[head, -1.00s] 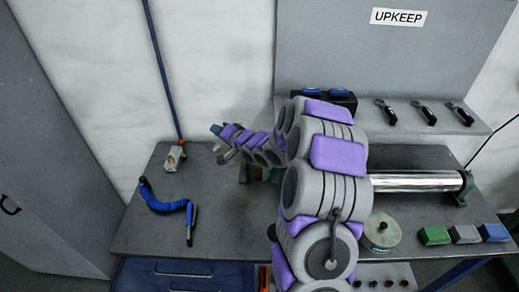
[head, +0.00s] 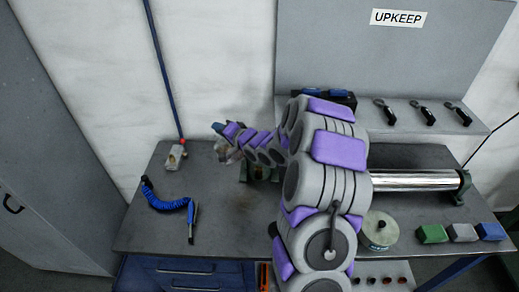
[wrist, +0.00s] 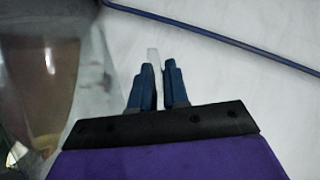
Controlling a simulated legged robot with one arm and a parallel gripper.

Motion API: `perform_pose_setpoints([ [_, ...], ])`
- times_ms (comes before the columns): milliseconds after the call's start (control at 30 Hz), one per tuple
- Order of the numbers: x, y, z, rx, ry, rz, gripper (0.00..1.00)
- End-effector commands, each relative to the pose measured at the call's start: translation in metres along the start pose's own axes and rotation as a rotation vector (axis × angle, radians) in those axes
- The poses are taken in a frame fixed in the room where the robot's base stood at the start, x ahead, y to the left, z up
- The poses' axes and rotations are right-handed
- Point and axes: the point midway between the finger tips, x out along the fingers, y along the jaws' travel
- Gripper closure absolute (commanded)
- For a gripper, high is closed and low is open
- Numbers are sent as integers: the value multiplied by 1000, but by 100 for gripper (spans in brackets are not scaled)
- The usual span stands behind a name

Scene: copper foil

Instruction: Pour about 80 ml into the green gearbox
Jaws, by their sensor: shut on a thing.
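My gripper (wrist: 156,88) has blue fingers and is shut on a thin clear piece, seemingly the handle of a clear vessel (wrist: 85,75) at the left of the wrist view. Amber liquid (wrist: 48,50) shows through its wall. In the head view my gripper (head: 218,128) is small, beyond my bent arm, with the vessel (head: 231,153) beside it above the bench. A dark green housing (head: 244,172), seemingly the gearbox, stands just right of and below the vessel. My arm hides much of it. Its opening and any pouring stream cannot be made out.
A round tin (head: 380,230) and coloured blocks (head: 432,234) sit at the front right. A shelf (head: 395,118) holds clips. The bench's left front is clear.

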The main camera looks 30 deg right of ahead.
Motion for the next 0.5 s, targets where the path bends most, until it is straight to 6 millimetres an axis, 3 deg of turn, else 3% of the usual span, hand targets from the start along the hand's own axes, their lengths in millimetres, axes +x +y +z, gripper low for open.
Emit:
perform_pose_setpoints([
  [500, -4, 4, -11, 54, -2, -24, 100],
])
